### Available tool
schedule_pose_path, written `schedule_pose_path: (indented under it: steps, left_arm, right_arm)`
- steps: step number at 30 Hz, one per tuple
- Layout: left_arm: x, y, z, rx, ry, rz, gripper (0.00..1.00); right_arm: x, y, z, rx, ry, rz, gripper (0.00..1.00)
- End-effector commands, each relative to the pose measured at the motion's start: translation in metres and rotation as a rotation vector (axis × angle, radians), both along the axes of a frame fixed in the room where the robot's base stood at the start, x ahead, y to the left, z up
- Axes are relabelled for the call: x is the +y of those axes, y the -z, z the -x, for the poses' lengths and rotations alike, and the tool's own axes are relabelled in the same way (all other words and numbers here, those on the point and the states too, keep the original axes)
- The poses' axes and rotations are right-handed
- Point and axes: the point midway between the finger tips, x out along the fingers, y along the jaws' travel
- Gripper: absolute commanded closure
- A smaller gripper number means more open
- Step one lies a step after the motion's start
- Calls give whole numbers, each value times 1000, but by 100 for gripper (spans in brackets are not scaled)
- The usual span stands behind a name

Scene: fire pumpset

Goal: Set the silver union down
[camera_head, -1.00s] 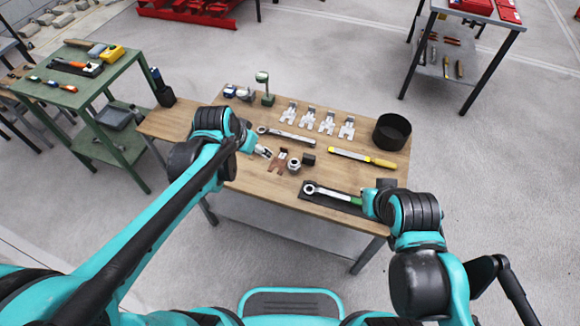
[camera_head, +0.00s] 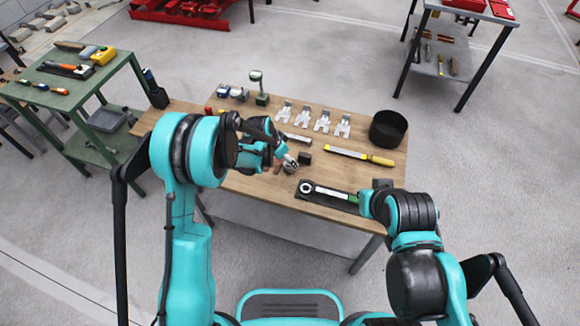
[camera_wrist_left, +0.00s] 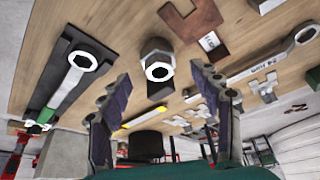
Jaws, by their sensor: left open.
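The silver union (camera_wrist_left: 156,48), a short metal fitting with a bright hexagonal ring, appears to stand on the wooden table (camera_wrist_left: 115,20) in the left wrist view. My left gripper (camera_wrist_left: 160,73) is open, with one finger on each side of the union and visible gaps between. In the head view my left gripper (camera_head: 284,161) is low over the middle of the table, and the union (camera_head: 290,168) is partly hidden beside it.
A small black block (camera_head: 304,158) is close to the union. A brown notched plate (camera_wrist_left: 190,20) lies near the left gripper. The wrench lies on a black mat (camera_head: 308,197).

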Motion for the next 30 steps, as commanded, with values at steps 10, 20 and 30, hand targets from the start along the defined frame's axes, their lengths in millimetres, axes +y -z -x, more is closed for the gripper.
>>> schedule_pose_path:
  steps: [10,20,30]
  left_arm:
    - [-16,41,-13,-1,0,1,36]
    - [-16,39,-13,-1,-1,0,76]
    - [-16,38,-13,-1,-1,0,100]
  right_arm:
    - [0,25,0,0,0,0,100]
    - [0,23,0,0,0,0,100]
    - [0,23,0,0,0,0,100]
